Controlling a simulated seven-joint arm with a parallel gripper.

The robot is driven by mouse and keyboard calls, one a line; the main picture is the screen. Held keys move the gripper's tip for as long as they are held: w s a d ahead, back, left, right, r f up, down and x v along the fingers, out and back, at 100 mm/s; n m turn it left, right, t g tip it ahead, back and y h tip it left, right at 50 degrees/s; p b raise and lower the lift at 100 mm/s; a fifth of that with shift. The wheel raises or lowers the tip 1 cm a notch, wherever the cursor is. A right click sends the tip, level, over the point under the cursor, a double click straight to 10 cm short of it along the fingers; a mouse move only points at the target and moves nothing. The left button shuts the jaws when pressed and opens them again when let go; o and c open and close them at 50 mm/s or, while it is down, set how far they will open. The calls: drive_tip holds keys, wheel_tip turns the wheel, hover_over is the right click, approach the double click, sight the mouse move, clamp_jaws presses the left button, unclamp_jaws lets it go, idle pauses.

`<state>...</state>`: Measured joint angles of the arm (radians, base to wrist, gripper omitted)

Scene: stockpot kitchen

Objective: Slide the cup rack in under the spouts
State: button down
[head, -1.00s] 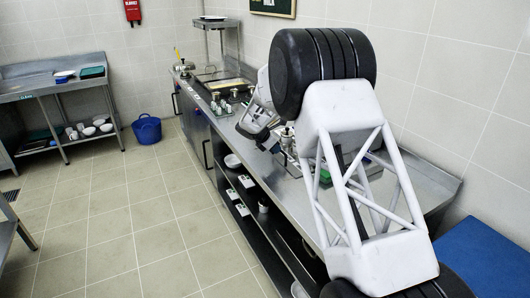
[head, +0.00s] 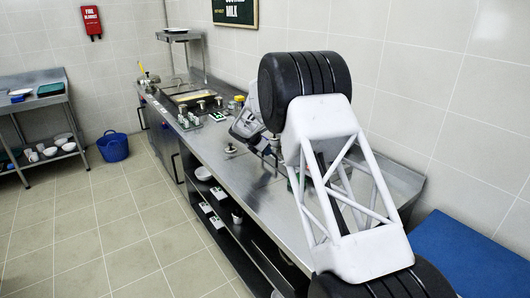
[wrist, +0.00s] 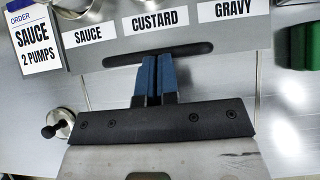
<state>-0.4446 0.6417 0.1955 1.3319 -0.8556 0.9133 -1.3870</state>
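In the wrist view, a grey panel with a long dark slot (wrist: 195,48) lies at the top, apparently the cup rack's edge. It carries labels reading SAUCE, CUSTARD and GRAVY (wrist: 233,10). My gripper (wrist: 157,60) has its two blue fingers together, with only a thin dark line between them. The fingertips overlap the middle of the slot; how deep they reach is hidden. No cups or spouts can be made out clearly in the wrist view. In the head view, my arm covers the fingers and most of the rack.
An order card (wrist: 35,42) reads SAUCE 2 PUMPS. A round metal piece with a black knob (wrist: 57,125) lies left of my gripper, and a green object (wrist: 299,47) at right. In the head view, several small containers (head: 190,120) stand on the steel counter (head: 228,178), near the wall.

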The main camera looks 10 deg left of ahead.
drive_tip(key=shift+w+d+f, duration=0.1)
drive_tip(key=shift+d, duration=0.15)
drive_tip(key=shift+s+a, duration=0.5)
drive_tip(key=shift+a, duration=0.05)
drive_tip(key=shift+s+a+r, duration=0.35)
drive_tip(key=shift+s+a, duration=0.2)
drive_tip(key=shift+a, duration=0.05)
drive_tip(key=shift+s+a+r, duration=0.35)
drive_tip(key=shift+s+a, duration=0.2)
drive_tip(key=shift+a, duration=0.05)
drive_tip(key=v, duration=0.9)
drive_tip(key=shift+r, duration=0.2)
